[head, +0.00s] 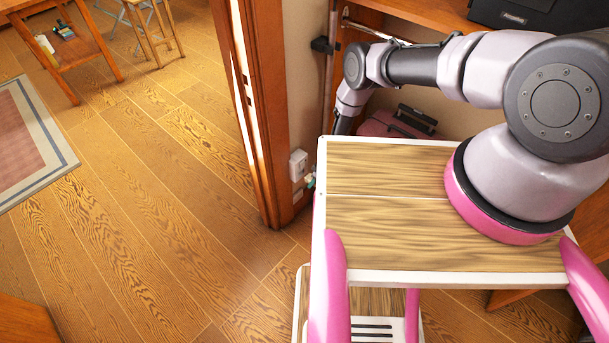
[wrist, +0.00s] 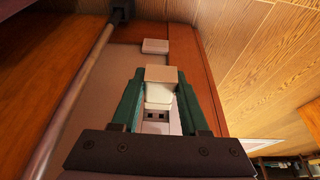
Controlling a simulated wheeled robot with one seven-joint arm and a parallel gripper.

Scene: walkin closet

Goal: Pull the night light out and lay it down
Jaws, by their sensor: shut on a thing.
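The night light (wrist: 161,76) is a small pale block between the two green fingertips of my gripper (wrist: 161,88) in the wrist view. My gripper is shut on it, close to the pale wall. A white part with two dark slots (wrist: 157,117) shows between the fingers, nearer the palm. I cannot tell whether the night light still touches a socket. In the head view only a bit of my gripper's green (head: 311,181) shows past the cart's edge, beside the wall; the cart hides the rest.
A separate white wall fitting (wrist: 155,46) sits beyond the fingertips. A wooden door frame (head: 255,110) stands close by. A metal pole (wrist: 75,90) runs along the wrist view's left. The wooden floor (head: 140,190) is open left of the frame, with a rug (head: 30,140) farther left.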

